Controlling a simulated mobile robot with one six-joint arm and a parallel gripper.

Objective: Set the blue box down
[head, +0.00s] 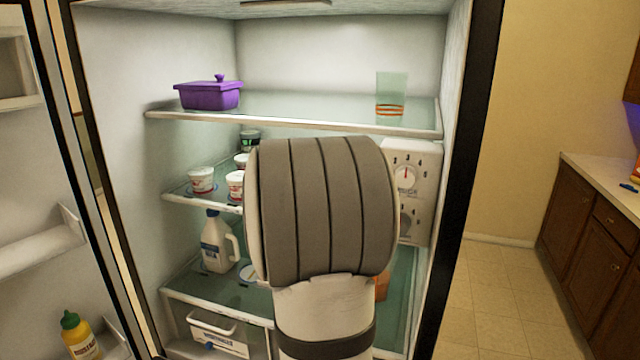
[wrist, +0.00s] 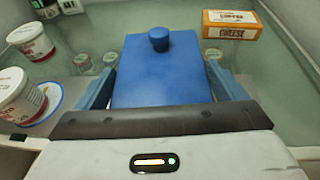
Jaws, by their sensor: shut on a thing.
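A blue box (wrist: 160,80) with a round blue knob on its lid fills the middle of the wrist view. My gripper (wrist: 165,85) is shut on it, with one blue finger along each side. Glass shelving lies under and around the box in the wrist view; I cannot tell whether the box touches it. In the head view my own arm reaches into the open fridge and hides the box and the gripper's fingers.
A cheese box (wrist: 231,24) lies to the right of the blue box. White tubs (wrist: 20,98) stand to the left. In the head view, a purple lidded dish (head: 208,95) and a glass (head: 391,95) stand on the top shelf (head: 300,118), with free room between. A milk jug (head: 217,243) stands lower.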

